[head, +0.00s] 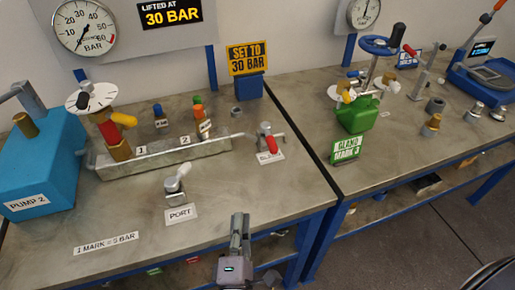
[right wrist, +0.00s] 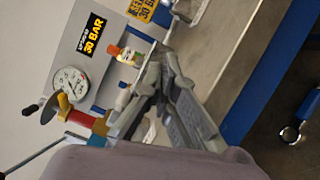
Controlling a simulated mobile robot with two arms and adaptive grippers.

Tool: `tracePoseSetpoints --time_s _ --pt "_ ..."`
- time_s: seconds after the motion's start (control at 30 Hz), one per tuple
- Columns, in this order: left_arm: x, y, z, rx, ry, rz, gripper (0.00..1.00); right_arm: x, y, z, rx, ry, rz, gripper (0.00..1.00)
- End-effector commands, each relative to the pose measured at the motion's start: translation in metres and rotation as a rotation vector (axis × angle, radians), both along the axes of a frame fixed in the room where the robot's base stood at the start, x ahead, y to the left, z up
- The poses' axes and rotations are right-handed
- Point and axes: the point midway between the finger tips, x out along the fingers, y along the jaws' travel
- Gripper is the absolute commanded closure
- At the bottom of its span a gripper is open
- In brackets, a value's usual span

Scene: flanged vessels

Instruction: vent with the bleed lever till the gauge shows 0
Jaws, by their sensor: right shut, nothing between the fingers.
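The round white gauge (head: 84,27) is on the back panel at the upper left. Its dark needle points down and slightly left, near the low end of the scale; the exact reading is too small to tell. The gauge also shows in the right wrist view (right wrist: 70,83). The bleed lever (head: 270,143) has a red handle and stands on the bench behind a partly readable label. My right gripper (head: 240,218) is shut and empty, over the bench's front edge, nearer than the lever and apart from it. My left gripper is not in view.
The port valve (head: 176,182) stands left of my right gripper. A metal manifold (head: 165,158) with a yellow-and-red fitting (head: 115,125) lies behind it. A blue pump (head: 42,165) is at far left. A second bench (head: 400,150) holds a green vessel (head: 357,116). The bench front is mostly clear.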

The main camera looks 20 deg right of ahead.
Motion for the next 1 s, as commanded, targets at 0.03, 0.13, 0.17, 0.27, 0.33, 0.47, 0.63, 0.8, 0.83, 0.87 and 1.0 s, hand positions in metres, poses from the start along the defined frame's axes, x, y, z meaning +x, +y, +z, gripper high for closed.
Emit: tracePoseSetpoints --time_s 0.03,0.13,0.17,0.27,0.33,0.47,0.63,0.8,0.83,0.87,1.0 --pt "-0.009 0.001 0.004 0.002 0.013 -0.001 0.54 0.008 -0.003 0.004 -0.001 -0.004 -0.001 1.0" --pt "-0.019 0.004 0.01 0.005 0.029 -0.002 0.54 0.027 -0.009 0.007 -0.003 -0.005 -0.001 1.0" --pt "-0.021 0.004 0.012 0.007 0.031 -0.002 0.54 0.033 -0.011 0.007 -0.003 -0.005 -0.002 1.0" --pt "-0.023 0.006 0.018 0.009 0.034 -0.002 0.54 0.054 -0.018 0.009 -0.002 -0.004 -0.001 1.0" --pt "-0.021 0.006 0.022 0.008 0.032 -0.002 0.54 0.069 -0.023 0.01 -0.002 -0.004 -0.002 1.0" --pt "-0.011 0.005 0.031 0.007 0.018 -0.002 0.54 0.096 -0.032 0.011 -0.003 -0.003 -0.002 1.0" --pt "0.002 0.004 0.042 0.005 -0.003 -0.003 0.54 0.132 -0.044 0.013 -0.003 -0.003 -0.001 1.0" --pt "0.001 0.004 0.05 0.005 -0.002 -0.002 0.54 0.167 -0.056 0.015 -0.002 -0.003 -0.001 1.0" --pt "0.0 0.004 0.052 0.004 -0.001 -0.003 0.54 0.173 -0.058 0.015 -0.002 -0.002 -0.001 1.0" --pt "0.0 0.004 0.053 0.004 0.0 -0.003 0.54 0.178 -0.06 0.016 -0.003 -0.002 -0.003 1.0" --pt "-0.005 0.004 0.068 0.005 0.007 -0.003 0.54 0.176 -0.081 0.022 -0.003 0.001 -0.001 1.0"
